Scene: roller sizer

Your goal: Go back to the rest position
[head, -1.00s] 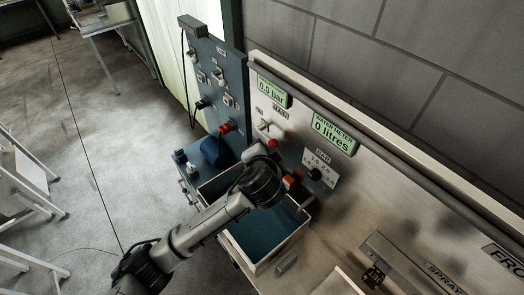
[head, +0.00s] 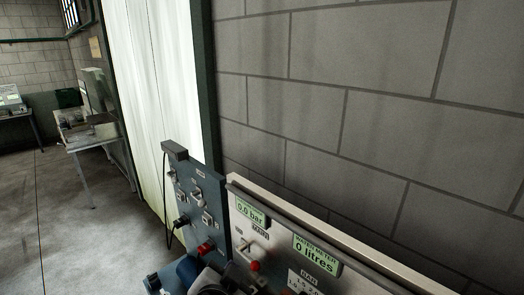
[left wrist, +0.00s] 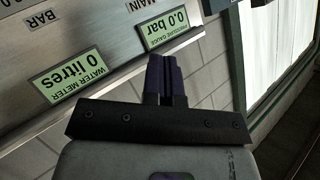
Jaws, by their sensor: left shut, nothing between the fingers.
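My left gripper (left wrist: 164,80) shows in the left wrist view with its two dark fingers together and nothing between them. It is in front of the steel panel (left wrist: 50,30), close to the pressure gauge display (left wrist: 170,28) reading 0.0 bar, and to the right of the water meter display (left wrist: 67,74) reading 0 litres. I cannot tell whether it touches the panel. In the head view only a dark part of my arm shows at the bottom edge, and the gripper itself cannot be made out. My right gripper is in neither view.
A table (head: 88,142) stands at the far left. Open floor (head: 75,225) lies left of the box.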

